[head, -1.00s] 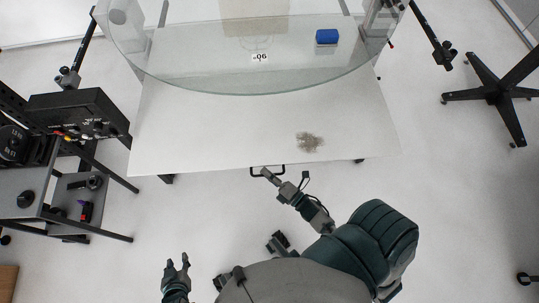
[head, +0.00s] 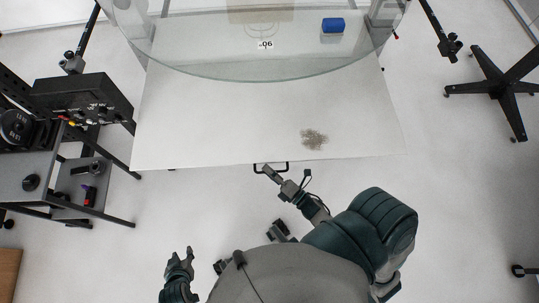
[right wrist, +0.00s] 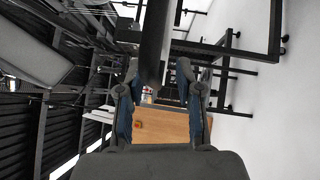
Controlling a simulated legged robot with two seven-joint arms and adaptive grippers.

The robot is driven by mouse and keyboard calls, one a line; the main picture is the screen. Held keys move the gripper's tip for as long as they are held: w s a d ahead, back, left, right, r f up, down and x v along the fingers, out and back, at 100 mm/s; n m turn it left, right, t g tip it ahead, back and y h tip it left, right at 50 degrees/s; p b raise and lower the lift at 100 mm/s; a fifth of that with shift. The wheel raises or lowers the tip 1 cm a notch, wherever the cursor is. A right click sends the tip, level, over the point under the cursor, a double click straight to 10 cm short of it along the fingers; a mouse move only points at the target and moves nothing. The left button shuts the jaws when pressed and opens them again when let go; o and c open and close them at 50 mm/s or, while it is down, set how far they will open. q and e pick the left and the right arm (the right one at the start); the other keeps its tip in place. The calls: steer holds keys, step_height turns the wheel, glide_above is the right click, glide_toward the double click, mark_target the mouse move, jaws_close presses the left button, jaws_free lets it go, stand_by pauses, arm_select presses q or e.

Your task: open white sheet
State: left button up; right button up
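The white sheet (head: 220,125) is a flat panel that sticks out from under the glass turntable (head: 250,78). A dark handle (head: 261,168) is on its front edge. My right gripper (head: 268,173) is at this handle; in the right wrist view its fingers (right wrist: 158,88) stand apart, with a dark bar (right wrist: 155,40) between them. Whether they touch the bar is unclear. My left gripper (head: 183,256) is open and empty over the floor, left of my body and away from the sheet.
A cart with a black box (head: 82,103) stands to the left. A black-legged stand (head: 505,95) is at the right. A brown smudge (head: 314,139) shows on the sheet.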

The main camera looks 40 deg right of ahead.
steer(key=v, duration=1.2)
steer(key=shift+w+f, duration=0.1)
